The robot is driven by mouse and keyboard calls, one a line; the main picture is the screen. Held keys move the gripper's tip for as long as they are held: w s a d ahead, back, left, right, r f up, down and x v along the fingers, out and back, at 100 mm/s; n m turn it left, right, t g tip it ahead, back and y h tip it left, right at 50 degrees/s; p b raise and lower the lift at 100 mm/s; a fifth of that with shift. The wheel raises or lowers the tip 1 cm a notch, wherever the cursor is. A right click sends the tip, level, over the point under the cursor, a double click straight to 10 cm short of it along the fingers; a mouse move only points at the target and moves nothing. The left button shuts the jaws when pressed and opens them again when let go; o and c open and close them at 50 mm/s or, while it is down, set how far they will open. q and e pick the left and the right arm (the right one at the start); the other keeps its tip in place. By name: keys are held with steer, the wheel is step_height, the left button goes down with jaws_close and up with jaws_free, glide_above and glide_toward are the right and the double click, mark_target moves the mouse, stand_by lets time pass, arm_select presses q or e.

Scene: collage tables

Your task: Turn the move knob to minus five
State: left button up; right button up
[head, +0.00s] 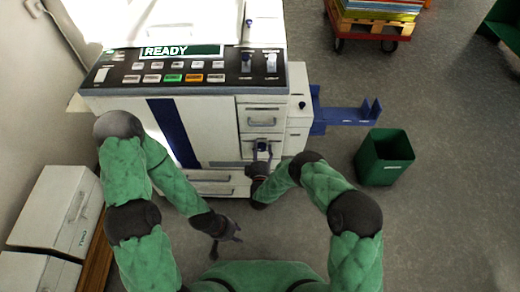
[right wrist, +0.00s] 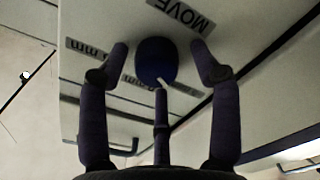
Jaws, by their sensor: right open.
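The move knob (right wrist: 156,62) is dark blue and round, with a white pointer mark at its lower edge in the right wrist view. The MOVE label (right wrist: 182,14) shows upside down above it. My right gripper (right wrist: 163,62) is open, with one fingertip on each side of the knob and small gaps to both. In the head view, my right gripper (head: 262,150) is at the machine's front, partly covering the knob. My left gripper (head: 226,240) is open and empty, low in front of the machine. The scale numbers beside the knob are too blurred to read.
The white machine (head: 220,120) has a panel of buttons and a READY display (head: 180,51). A blue tray (head: 340,115) juts from its right side. A green bin (head: 385,158) stands on the floor at right. White cabinets (head: 55,210) stand at left.

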steer(key=s, duration=1.1)
steer(key=shift+s, duration=0.4)
steer(key=s+d+f+m+g+y+p, duration=0.2)
steer(key=s+d+f+m+g+p, duration=0.15)
steer(key=d+f+m+g, duration=0.4)
steer(key=s+d+r+m+g+y, duration=0.1)
steer(key=s+r+m+g, duration=0.2)
steer(key=s, duration=0.6)
steer(key=s+d+r+m+g+y, duration=0.1)
steer(key=s+d+r+m+g, duration=0.1)
steer(key=s+g, duration=0.5)
steer(key=s+r+m, duration=0.1)
steer(key=s+m, duration=0.1)
steer(key=s, duration=0.1)
steer(key=shift+p, duration=0.35)
